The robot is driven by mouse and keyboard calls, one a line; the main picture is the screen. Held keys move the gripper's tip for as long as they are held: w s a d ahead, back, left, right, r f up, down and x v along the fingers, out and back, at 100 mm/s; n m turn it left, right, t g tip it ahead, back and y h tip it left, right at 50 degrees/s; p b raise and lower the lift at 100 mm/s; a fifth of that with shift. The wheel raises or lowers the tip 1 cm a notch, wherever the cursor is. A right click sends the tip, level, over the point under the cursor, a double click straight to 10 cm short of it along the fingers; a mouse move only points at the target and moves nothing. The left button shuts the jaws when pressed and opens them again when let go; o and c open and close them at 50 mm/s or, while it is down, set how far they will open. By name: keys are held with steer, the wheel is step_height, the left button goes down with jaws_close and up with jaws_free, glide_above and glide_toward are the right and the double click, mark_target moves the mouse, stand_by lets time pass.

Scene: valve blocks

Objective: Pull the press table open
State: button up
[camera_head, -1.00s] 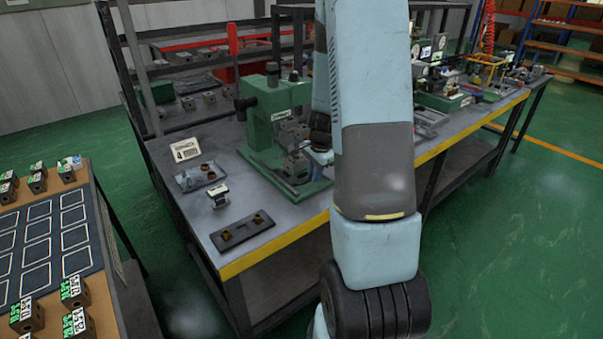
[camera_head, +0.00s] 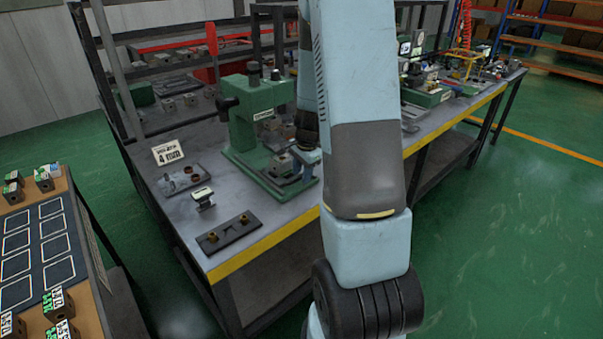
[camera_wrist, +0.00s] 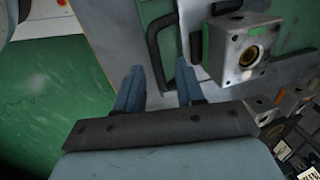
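The green press (camera_head: 258,110) stands on the workbench in the head view. In the wrist view, a black loop handle (camera_wrist: 152,45) runs along a green plate edge (camera_wrist: 155,12), which looks like part of the press table. My gripper (camera_wrist: 157,75) has its two blue fingers apart, and the handle's near end lies between or just beyond them. I cannot tell whether they touch it. A grey metal block with a brass port (camera_wrist: 240,48) sits right of the handle. In the head view my gripper (camera_head: 306,158) is at the press's front right, partly hidden by my arm.
The workbench (camera_head: 205,240) has a yellow front edge. A dark plate with brass fittings (camera_head: 228,235), a small block (camera_head: 203,198), a grey tray (camera_head: 182,180) and a 4 mm sign (camera_head: 168,152) lie left of the press. A side table (camera_head: 75,210) stands left. Green floor is clear at right.

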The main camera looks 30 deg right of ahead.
step_height(320, 180, up, 13)
steer(key=s, duration=0.2)
steer(key=shift+s+d+r, duration=0.15)
steer(key=shift+s+d, duration=0.05)
steer(key=shift+d, duration=0.05)
stand_by(0.6)
steer(key=s+a+r+n+t, duration=0.1)
steer(key=s+a+r+n, duration=0.7)
steer(key=s, duration=0.2)
steer(key=s+a+r+n+t, duration=0.2)
steer(key=s+a+r+n, duration=0.5)
steer(key=s, duration=0.3)
steer(key=shift+s+a+r+n+t, duration=0.3)
steer(key=shift+a+r+n, duration=0.15)
steer(key=shift+a, duration=0.45)
